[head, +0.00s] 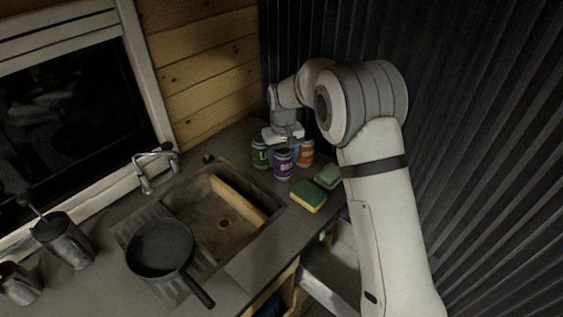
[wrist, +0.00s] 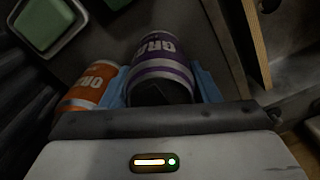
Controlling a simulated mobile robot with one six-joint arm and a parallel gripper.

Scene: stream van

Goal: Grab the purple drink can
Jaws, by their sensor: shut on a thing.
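The purple drink can (head: 283,164) stands upright on the counter, right of the sink, between a green can (head: 260,154) and an orange can (head: 306,152). My gripper (head: 282,146) points down over the cans from behind. In the wrist view the purple can (wrist: 161,58) sits between the two blue fingers of my gripper (wrist: 164,88), one on each side, and they are shut on it. The orange can (wrist: 92,87) lies close outside the left finger there. The fingers are mostly hidden in the head view.
The sink (head: 222,215) opens left of the cans. A yellow-green sponge (head: 308,196) and a green item in a dish (head: 328,177) lie in front of them. A frying pan (head: 160,247) and a faucet (head: 155,166) are further left. A dark corrugated wall (head: 480,120) is close on the right.

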